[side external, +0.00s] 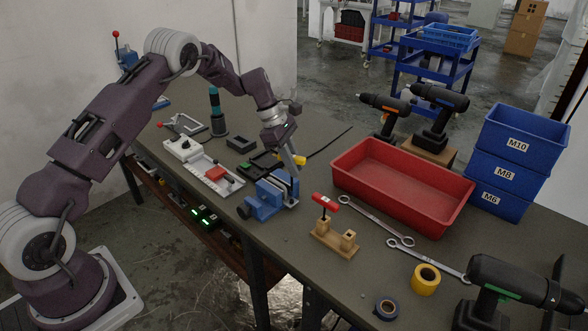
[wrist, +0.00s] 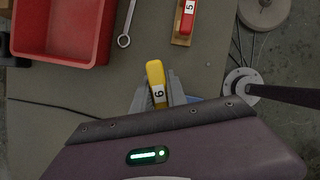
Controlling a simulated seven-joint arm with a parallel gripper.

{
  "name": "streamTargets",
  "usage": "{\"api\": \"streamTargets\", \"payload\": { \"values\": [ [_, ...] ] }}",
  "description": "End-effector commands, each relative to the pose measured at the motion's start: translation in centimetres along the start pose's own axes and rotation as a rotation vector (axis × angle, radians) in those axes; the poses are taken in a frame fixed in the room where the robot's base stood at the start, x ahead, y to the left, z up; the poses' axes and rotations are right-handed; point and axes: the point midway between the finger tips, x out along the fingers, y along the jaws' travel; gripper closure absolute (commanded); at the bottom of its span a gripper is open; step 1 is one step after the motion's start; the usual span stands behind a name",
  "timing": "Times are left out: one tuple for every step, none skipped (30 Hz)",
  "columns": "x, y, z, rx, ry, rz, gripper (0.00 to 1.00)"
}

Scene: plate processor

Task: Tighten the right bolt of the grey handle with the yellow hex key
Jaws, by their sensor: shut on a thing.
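The yellow hex key (wrist: 154,73) has a yellow handle with a white number label. My gripper (wrist: 157,92) is shut on this handle in the wrist view, one finger on each side. In the side view, a bit of the yellow handle (side external: 300,160) shows beside my gripper (side external: 289,158), which points down just above the blue vise (side external: 264,204). The key's shaft and tip are hidden in the wrist view and cannot be made out in the side view. I cannot clearly pick out the grey handle or its right bolt.
A red hex key (side external: 326,202) stands in a wooden holder (side external: 334,241). A red tray (side external: 402,190), wrenches (side external: 372,223), tape rolls (side external: 426,279) and drills (side external: 437,112) lie to the right. Blue bins (side external: 515,150) stand behind. White fixtures (side external: 205,172) lie left of the vise.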

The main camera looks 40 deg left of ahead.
Motion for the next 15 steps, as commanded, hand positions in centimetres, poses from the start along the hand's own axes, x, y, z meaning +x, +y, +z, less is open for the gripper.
{"api": "streamTargets", "payload": {
  "values": [
    [0.0,0.0,0.0,0.0,0.0,0.0,1.0],
    [0.01,0.0,0.0,0.0,0.0,0.0,1.0],
    [0.01,0.0,0.0,0.0,0.0,0.0,1.0],
    [0.01,0.0,-0.01,-0.001,0.0,0.0,1.0],
    [0.01,-0.02,0.01,-0.012,0.0,0.005,1.0],
    [0.01,-0.07,0.03,-0.056,0.0,0.022,1.0],
    [-0.06,-0.07,0.03,-0.107,-0.001,0.044,1.0],
    [-0.02,-0.07,0.04,-0.161,-0.001,0.066,1.0],
    [-0.05,-0.02,0.0,-0.228,-0.001,0.095,1.0],
    [0.01,0.02,0.02,-0.27,-0.001,0.113,1.0],
    [0.0,0.09,0.03,-0.301,-0.002,0.128,1.0],
    [-0.02,0.13,0.04,-0.35,-0.002,0.149,1.0],
    [-0.01,0.12,0.02,-0.405,-0.002,0.172,1.0],
    [-0.02,0.11,0.01,-0.466,-0.003,0.197,1.0],
    [0.0,0.14,-0.01,-0.542,-0.002,0.231,1.0]
  ]
}}
